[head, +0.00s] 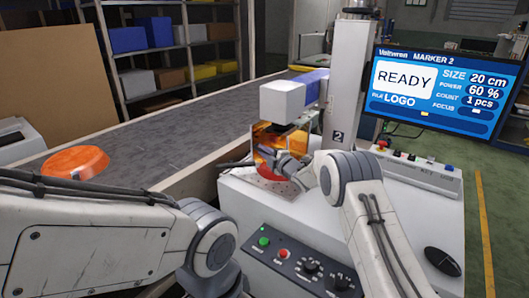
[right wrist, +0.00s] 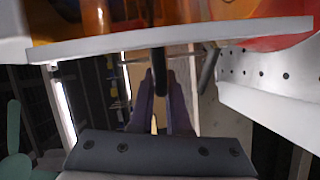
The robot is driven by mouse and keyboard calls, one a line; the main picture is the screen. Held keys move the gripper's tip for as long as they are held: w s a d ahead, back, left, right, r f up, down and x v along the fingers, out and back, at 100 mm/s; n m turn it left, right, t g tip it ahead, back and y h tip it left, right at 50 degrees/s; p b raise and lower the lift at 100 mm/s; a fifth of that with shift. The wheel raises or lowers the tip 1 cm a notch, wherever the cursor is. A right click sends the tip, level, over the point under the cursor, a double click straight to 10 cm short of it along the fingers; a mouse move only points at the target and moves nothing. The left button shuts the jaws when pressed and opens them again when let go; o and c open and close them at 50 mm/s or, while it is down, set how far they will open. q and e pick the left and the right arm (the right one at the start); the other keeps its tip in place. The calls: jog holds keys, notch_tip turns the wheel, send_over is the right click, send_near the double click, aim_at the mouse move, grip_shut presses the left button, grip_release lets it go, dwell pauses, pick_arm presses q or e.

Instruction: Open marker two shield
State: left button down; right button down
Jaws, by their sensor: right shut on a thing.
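Marker two's orange see-through shield (head: 268,135) hangs below the white-and-blue laser head (head: 290,97), in front of the post marked 2. In the right wrist view the shield (right wrist: 130,20) has a pale lower edge strip, with a dark handle (right wrist: 159,72) below it. My right gripper (head: 266,160) is at the shield's front, its fingers (right wrist: 160,88) shut on this handle. A red-orange round thing (head: 286,166), likely a pan, is partly hidden behind the gripper by the perforated plate (head: 274,187). My left gripper is out of view; only its arm shows.
An orange pan (head: 75,162) lies on the grey conveyor (head: 150,140) at left. The screen (head: 437,92) reads READY, LOGO, 1 pcs. A button panel (head: 300,268) is at the cabinet front; a black mouse (head: 443,261) lies at right. Shelves stand behind the conveyor.

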dwell(0.8)
notch_tip(320, 180, up, 13)
jog(key=p, duration=0.3)
jog(key=shift+f, duration=0.15)
jog(key=c, duration=0.9)
grip_release()
jog(key=shift+f, duration=0.15)
